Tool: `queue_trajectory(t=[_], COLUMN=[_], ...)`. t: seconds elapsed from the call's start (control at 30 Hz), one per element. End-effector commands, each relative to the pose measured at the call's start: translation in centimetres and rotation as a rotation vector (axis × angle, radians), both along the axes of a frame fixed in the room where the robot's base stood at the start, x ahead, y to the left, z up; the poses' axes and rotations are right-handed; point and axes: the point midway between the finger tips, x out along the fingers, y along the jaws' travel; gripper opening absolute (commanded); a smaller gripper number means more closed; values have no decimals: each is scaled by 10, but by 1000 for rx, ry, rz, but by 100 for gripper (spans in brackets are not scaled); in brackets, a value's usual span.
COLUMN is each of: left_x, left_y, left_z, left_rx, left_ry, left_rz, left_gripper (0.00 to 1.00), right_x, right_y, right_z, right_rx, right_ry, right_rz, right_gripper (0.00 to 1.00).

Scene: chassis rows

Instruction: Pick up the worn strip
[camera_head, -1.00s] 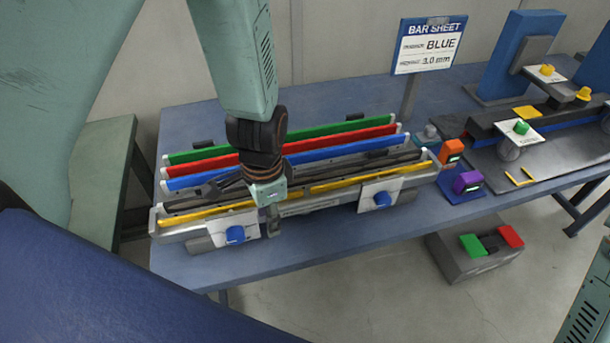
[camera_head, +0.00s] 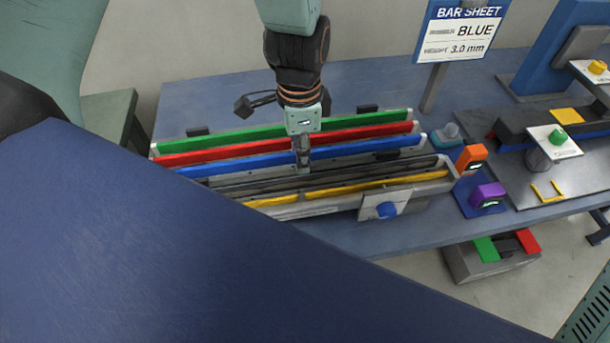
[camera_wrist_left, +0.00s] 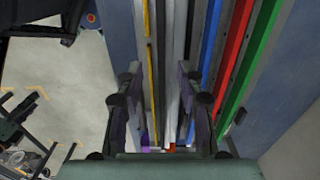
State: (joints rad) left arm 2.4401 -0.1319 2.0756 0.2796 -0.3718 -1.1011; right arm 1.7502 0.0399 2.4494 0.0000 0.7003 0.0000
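My left gripper (camera_head: 303,165) points down over the long grey holder (camera_head: 345,200) on the bench, at the dark strips (camera_head: 355,172) between the blue bar and the yellow strip. In the left wrist view the gripper (camera_wrist_left: 160,128) has its two fingers apart, with a pale rail and dark strips running below and between them. Contact cannot be told. The yellow strip (camera_head: 370,187) lies along the holder's front side; in the left wrist view the yellow strip (camera_wrist_left: 148,70) shows a break. No strip is clearly marked as worn. My right gripper is not in view.
Blue (camera_head: 370,147), red (camera_head: 360,133) and green (camera_head: 360,121) bars lie behind. Orange (camera_head: 471,157) and purple (camera_head: 487,196) blocks stand right.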

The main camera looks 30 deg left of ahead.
Motion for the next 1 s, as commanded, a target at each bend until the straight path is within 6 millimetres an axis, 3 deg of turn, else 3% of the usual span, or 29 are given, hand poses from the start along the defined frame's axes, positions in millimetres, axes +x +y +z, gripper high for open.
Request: queue_trajectory(t=[0.63, 1.0], left_x=[-3, 1], left_y=[2, 2], left_z=[-71, -78], left_rx=[1, 0], left_ry=[4, 1], left_rz=[1, 1], left_gripper=[38, 35], right_x=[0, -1], right_y=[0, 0], right_z=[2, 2], right_rx=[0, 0], right_ry=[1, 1], right_rz=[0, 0], right_gripper=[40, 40])
